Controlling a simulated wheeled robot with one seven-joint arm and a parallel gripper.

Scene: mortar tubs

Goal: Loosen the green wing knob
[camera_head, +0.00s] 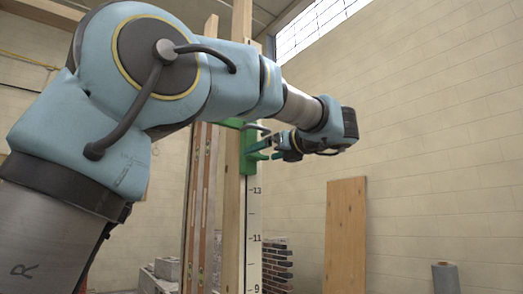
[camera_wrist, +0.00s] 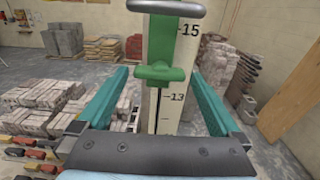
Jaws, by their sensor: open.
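The green wing knob (camera_wrist: 161,74) shows in the wrist view as a wide green bar on a green slider (camera_wrist: 163,45), in front of a pale post (camera_wrist: 186,60) with a number scale. A dark grey loop handle (camera_wrist: 167,7) is above it. My gripper (camera_wrist: 159,72) is open, its two teal fingers left and right of the knob with gaps on both sides. In the head view my gripper (camera_head: 262,149) is beside the green slider (camera_head: 247,163) on the post. The knob cannot be told apart clearly there.
Wooden uprights (camera_head: 204,200) stand left of the scale post in the head view. Brick stacks (camera_wrist: 48,93) and bags fill the background of the wrist view.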

